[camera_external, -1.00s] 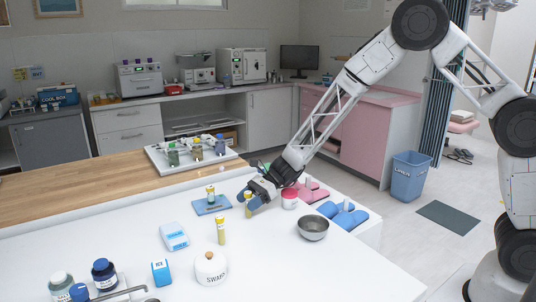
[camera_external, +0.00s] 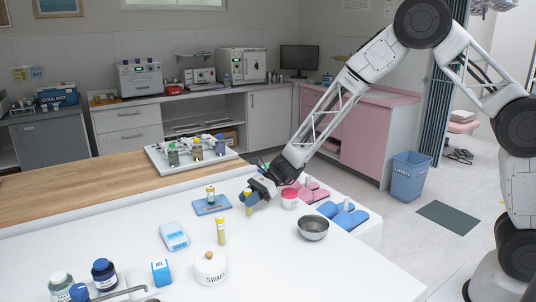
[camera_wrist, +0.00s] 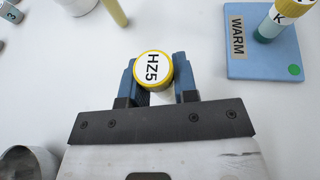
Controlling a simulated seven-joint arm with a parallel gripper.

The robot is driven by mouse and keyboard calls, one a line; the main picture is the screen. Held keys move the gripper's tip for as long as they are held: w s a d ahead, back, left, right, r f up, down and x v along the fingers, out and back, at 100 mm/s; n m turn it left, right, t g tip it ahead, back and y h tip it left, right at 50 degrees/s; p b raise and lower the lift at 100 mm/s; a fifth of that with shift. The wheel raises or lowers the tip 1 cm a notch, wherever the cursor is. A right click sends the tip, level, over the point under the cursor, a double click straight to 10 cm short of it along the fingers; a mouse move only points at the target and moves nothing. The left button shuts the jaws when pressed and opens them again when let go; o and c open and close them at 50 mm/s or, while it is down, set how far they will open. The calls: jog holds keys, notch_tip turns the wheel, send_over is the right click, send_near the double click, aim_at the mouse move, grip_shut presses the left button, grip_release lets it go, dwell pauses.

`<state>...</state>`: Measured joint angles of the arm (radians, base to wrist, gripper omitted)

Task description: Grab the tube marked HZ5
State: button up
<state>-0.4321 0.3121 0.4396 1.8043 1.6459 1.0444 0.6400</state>
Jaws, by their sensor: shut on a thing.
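The tube marked HZ5 (camera_wrist: 153,67) has a yellow-rimmed cap with a white label, seen from above in the wrist view. It stands between the blue fingers of my gripper (camera_wrist: 155,82), which are shut on it. In the external view the yellow tube (camera_external: 248,203) shows at the tip of my gripper (camera_external: 253,194), roughly upright, low over the white table. I cannot tell whether its base touches the table. Part of its body is hidden by the fingers and cap.
A blue pad marked WARM (camera_wrist: 262,50) holds another capped tube (camera_wrist: 279,18). A second yellow tube (camera_external: 221,231) stands nearby. A metal bowl (camera_external: 313,228), a SWABS jar (camera_external: 211,268) and a blue-white box (camera_external: 174,236) stand on the white table (camera_external: 300,270).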

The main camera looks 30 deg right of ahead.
notch_tip(320, 180, up, 9)
jog(key=shift+r, duration=0.1)
dwell(0.4)
dwell(0.4)
jog(key=shift+s, duration=0.1)
